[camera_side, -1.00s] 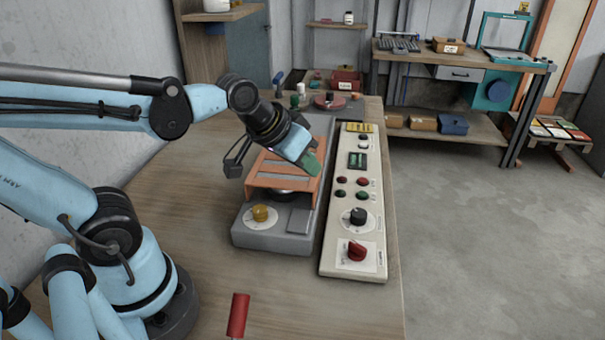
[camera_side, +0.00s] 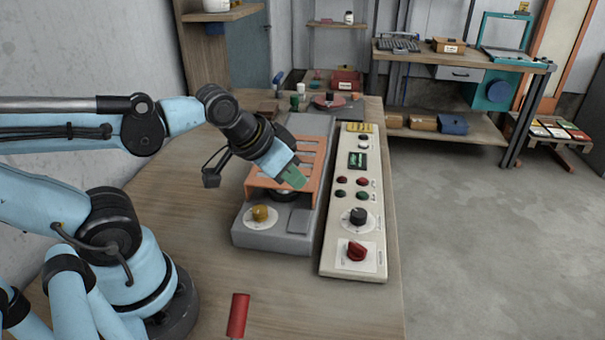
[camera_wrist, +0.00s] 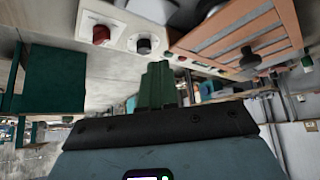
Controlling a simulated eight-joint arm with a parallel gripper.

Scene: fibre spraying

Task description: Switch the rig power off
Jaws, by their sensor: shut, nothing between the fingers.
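The cream control panel (camera_side: 340,225) lies along the right edge of the bench. A red rotary knob (camera_side: 356,250) sits on a white plate at its near end, and a black dial (camera_side: 357,216) is just behind it. In the wrist view the red knob (camera_wrist: 101,34) and black dial (camera_wrist: 143,45) show at upper left, beyond the fingers. My gripper (camera_side: 293,180) has green fingers, shut and empty, above the near part of the orange slatted frame. It is left of the panel and apart from the red knob. The shut fingers also show in the wrist view (camera_wrist: 157,85).
The orange frame (camera_side: 262,190) stands on a grey machine with a yellow knob (camera_side: 260,212). Small red and green buttons (camera_side: 362,182) and a small display (camera_side: 357,160) are on the panel. A red-handled tool (camera_side: 238,315) is at the near bench edge. Bench left of the machine is clear.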

